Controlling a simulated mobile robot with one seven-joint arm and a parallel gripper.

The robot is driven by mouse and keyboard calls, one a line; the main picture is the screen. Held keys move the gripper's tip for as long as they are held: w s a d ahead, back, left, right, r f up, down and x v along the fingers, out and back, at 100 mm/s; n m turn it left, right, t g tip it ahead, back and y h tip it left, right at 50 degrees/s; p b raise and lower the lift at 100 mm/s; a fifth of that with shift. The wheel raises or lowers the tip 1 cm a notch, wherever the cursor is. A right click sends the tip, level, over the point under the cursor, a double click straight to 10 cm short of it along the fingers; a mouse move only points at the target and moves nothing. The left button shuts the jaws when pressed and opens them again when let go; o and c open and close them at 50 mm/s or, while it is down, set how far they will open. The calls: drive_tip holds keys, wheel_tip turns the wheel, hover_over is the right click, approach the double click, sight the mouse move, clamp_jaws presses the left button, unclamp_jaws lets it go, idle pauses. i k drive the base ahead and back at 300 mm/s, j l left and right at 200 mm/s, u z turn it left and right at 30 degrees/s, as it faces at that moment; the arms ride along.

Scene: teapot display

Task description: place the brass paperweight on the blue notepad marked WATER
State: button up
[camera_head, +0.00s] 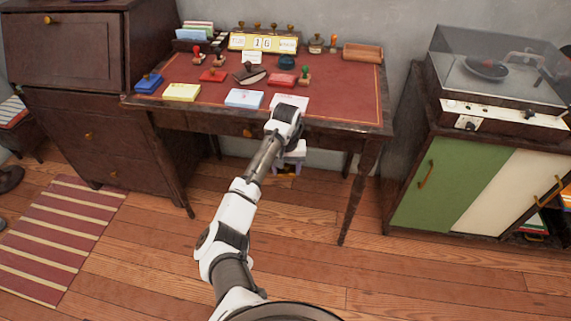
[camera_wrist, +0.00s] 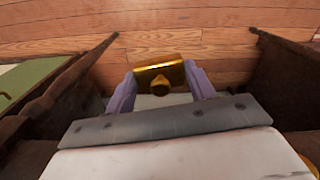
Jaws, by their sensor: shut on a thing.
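The brass paperweight (camera_wrist: 172,70) is a gold block with a small knob. In the wrist view it sits between the two purple-grey fingers of my gripper (camera_wrist: 160,84), which is shut on it. In the head view my gripper (camera_head: 288,168) is in front of the desk and below its top, partly hidden by my arm. The light blue notepad (camera_head: 244,98) lies near the desk's front edge, left of my wrist. Any word on it is too small to read.
A yellow notepad (camera_head: 181,92) and a pale pad (camera_head: 291,101), partly covered by my wrist, flank the blue one on the red desk top (camera_head: 340,95). Stamps, ink pads and a calendar (camera_head: 262,43) stand behind. A record player cabinet (camera_head: 470,180) is at right.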

sight(245, 95)
drive_tip(key=u, duration=0.65)
drive_tip(key=i+l+u, duration=0.1)
drive_tip(key=l+u, duration=0.15)
drive_tip(key=u, duration=0.2)
drive_tip(key=l+u, duration=0.8)
drive_tip(key=l, duration=0.35)
drive_tip(key=i, duration=0.05)
